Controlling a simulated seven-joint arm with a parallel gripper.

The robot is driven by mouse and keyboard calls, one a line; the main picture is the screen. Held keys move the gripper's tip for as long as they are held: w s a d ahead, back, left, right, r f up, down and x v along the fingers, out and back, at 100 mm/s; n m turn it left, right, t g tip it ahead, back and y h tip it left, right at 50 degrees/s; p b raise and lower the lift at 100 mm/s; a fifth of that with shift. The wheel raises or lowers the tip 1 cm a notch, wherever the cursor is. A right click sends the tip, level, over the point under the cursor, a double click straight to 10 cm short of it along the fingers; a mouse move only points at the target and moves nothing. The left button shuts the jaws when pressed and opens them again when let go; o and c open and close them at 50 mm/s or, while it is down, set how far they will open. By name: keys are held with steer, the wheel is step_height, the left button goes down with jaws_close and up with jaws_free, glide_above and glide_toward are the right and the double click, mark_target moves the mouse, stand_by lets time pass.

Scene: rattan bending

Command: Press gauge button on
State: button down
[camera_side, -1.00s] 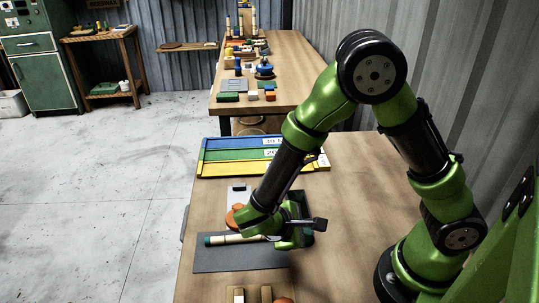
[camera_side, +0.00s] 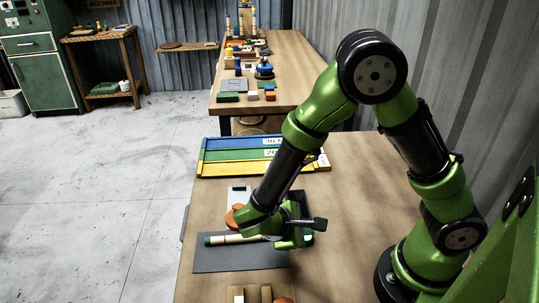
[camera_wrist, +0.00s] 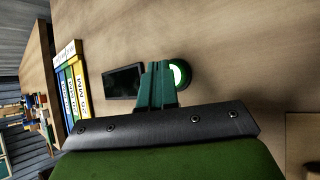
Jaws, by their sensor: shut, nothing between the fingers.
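My gripper (camera_wrist: 160,84) is shut and empty, its dark green fingers pressed together. In the wrist view, a round green button (camera_wrist: 184,72) with a bright, pale face shows just right of the fingertips, partly covered by them. Whether the fingertips touch it cannot be told. A dark rectangular panel (camera_wrist: 122,82), seemingly the gauge display, lies left of the fingers; no reading shows on it. In the side view, my gripper (camera_side: 290,238) is low over the near table, and its body hides the button.
A pale rod with a green end (camera_side: 232,239) lies on a dark grey mat (camera_side: 230,261) beside my gripper. An orange round piece (camera_side: 235,218) lies behind the rod. A rack with blue, green and yellow strips (camera_side: 232,157) stands at the table's far end.

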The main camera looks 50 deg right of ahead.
steer(key=shift+r, duration=0.1)
steer(key=shift+r, duration=2.9)
step_height(320, 180, up, 17)
steer(key=s+d+m+t+y, duration=0.1)
steer(key=s+m+t+y, duration=0.1)
steer(key=m+t+y, duration=0.6)
steer(key=m+y, duration=0.3)
steer(key=shift+d+f+t, duration=0.15)
steer(key=shift+d+t, duration=0.05)
steer(key=shift+t, duration=0.1)
